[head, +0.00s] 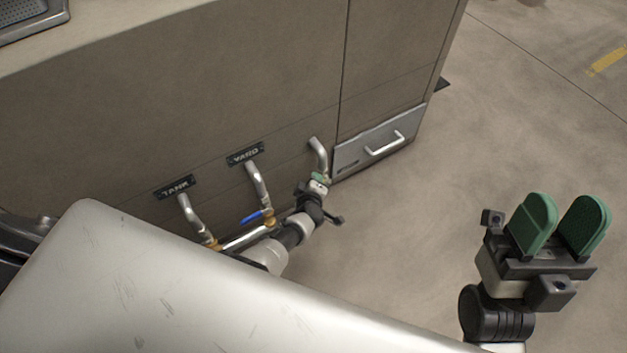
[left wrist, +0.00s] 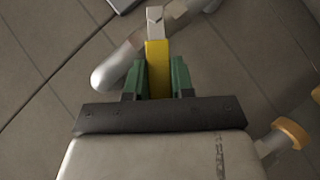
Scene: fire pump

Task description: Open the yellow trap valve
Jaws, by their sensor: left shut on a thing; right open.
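The yellow trap valve shows as a flat yellow handle (left wrist: 158,68) in the left wrist view, with a metal part at its far end. My left gripper (left wrist: 157,82) has its green fingers on both sides of this handle and is shut on it. In the head view my left gripper (head: 319,178) is at the foot of the rightmost bent pipe (head: 319,155), low by the cabinet; it and the arm largely hide the valve there. My right gripper (head: 560,226) is open and empty above the floor at the right.
Two more bent pipes rise below the TANK sign (head: 174,187) and YARD sign (head: 245,153). A blue valve handle (head: 251,216) sits left of my left gripper. A grey drawer front with a handle (head: 384,143) is right of the pipes. The floor at the right is clear.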

